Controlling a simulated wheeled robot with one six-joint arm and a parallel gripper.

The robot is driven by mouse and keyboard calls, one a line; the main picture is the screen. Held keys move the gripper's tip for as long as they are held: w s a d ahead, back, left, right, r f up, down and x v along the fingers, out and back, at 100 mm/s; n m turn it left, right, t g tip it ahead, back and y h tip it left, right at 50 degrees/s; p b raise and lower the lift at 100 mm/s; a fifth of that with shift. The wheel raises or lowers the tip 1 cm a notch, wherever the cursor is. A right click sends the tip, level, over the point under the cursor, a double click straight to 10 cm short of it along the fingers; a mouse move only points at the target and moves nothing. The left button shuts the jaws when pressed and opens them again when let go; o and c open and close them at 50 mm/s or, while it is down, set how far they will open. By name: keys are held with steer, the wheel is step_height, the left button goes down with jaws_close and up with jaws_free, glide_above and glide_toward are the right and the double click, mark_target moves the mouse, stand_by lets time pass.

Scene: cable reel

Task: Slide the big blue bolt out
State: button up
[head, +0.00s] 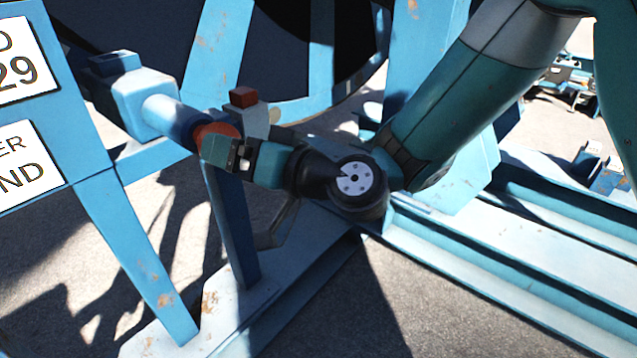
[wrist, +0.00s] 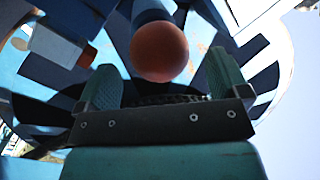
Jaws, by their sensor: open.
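The big blue bolt (head: 175,117) sticks out of a light-blue housing (head: 143,98) on the reel frame in the head view. Its near end is a round orange-red knob (head: 220,129). My gripper (head: 222,150) is at this knob and hides part of it. In the wrist view the knob (wrist: 159,52) appears between the two green fingers of my gripper (wrist: 163,75), with a gap visible on each side. The fingers are open and hold nothing. The bolt's shaft (wrist: 152,12) shows behind the knob, partly hidden by it.
A red-ended block on a pale bracket (head: 255,120) stands close behind my gripper; a red-ended block (wrist: 62,46) is also at left in the wrist view. A blue post (head: 232,220) and slanted leg (head: 140,250) stand below. Blue rails (head: 520,240) run right.

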steer(key=b+v, duration=1.2)
steer(key=v, duration=0.1)
steer(key=shift+s+d, duration=0.2)
steer(key=shift+d, duration=0.05)
steer(key=shift+f, duration=0.1)
